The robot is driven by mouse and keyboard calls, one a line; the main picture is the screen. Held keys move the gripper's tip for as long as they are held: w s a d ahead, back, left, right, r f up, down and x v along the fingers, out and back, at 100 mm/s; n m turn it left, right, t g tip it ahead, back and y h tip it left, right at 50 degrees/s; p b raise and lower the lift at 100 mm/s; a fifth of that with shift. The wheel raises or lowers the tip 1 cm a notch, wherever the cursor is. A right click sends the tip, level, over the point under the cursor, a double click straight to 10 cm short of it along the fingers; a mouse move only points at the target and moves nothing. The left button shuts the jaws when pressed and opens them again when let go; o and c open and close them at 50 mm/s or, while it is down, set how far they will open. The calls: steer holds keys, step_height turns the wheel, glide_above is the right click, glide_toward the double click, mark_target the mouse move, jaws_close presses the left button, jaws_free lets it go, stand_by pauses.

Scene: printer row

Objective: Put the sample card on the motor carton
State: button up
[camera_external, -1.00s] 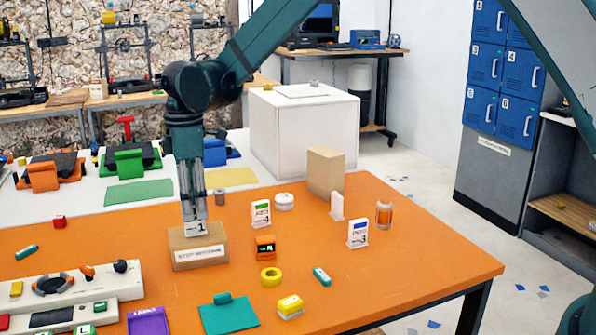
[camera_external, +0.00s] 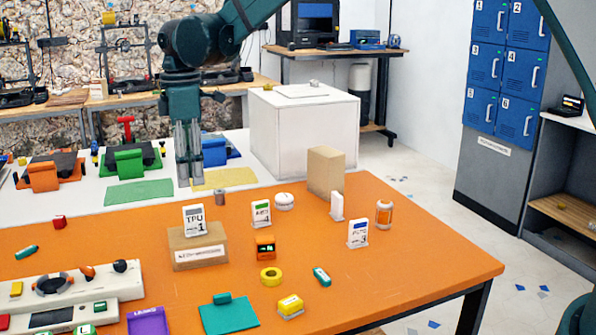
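A white sample card marked "TPU" (camera_external: 194,220) stands upright on top of the brown motor carton (camera_external: 199,248), whose front bears a white label too small to read surely. The carton is on the orange table. My gripper (camera_external: 190,184) is above and behind the card, clear of it. Its fingers point down, look a little apart and hold nothing. Two similar cards, one with a green band (camera_external: 261,213) and one with a blue band (camera_external: 357,233), stand upright to the right on the table.
A control panel (camera_external: 75,290) fills the front left. The orange table's right front is clear.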

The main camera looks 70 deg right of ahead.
stand_by(0.4)
steer(key=s+a+r+m+t, duration=0.2)
steer(key=s+a+r, duration=0.4)
steer(key=s+r, duration=0.4)
steer(key=s+a+r+m+t, duration=0.1)
steer(key=s+a+r+m, duration=0.1)
steer(key=s+a+r, duration=0.65)
steer(key=s+a+m+t, duration=0.2)
steer(key=s+a, duration=0.1)
steer(key=s, duration=1.1)
steer(key=s+a+f+m+t, duration=0.1)
steer(key=s+a+m+t, duration=0.1)
steer(key=s, duration=1.3)
steer(key=shift+a+m, duration=0.5)
steer(key=shift+f, duration=0.1)
